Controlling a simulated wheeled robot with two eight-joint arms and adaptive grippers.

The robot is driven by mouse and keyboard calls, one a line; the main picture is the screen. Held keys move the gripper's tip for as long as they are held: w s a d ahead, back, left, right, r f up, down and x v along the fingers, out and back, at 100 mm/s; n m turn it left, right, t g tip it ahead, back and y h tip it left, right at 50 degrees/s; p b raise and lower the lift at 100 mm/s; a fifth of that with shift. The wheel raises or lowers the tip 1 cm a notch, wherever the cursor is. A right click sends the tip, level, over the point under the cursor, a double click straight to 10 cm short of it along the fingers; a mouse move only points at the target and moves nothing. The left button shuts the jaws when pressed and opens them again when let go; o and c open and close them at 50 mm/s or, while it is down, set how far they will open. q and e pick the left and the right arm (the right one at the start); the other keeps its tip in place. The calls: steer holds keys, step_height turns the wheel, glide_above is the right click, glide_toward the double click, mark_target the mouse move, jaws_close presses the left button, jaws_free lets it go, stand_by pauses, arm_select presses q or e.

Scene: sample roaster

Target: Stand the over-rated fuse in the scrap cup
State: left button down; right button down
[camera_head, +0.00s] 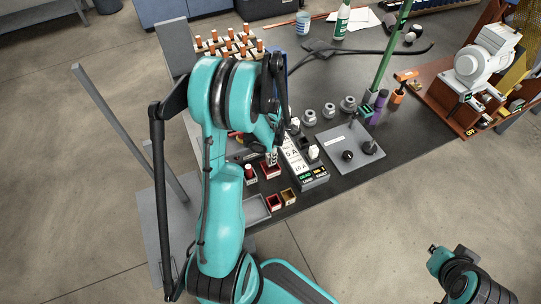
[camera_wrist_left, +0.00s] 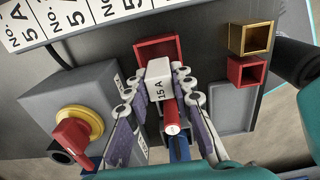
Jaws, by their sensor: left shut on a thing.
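My left gripper (camera_wrist_left: 157,84) is shut on a white fuse (camera_wrist_left: 158,72) marked 15 A, shown between its fingers in the left wrist view. A square red cup (camera_wrist_left: 157,47) is just behind the fuse in that view; I cannot tell whether the fuse is inside it or above it. In the head view, the red cup (camera_head: 270,174) is below my left gripper, which my arm mostly hides. A red rod with a pale end (camera_wrist_left: 171,118) shows close to the fuse between the fingers. My right arm shows at the lower right of the head view, but its gripper does not.
A small red cup (camera_wrist_left: 246,71) and a gold cup (camera_wrist_left: 251,38) stand to the right in the wrist view. A grey box with a red and yellow knob (camera_wrist_left: 77,130) is at the left. A labelled fuse strip (camera_head: 292,157) and a grey plate (camera_head: 345,140) lie beside my arm.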

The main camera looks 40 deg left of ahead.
arm_select(q)
steer(key=shift+f+b, duration=1.85)
steer(key=shift+f, duration=0.25)
steer(key=c, duration=1.2)
jaws_free()
steer(key=shift+r, duration=0.15)
step_height(320, 180, up, 12)
steer(key=shift+f, duration=0.1)
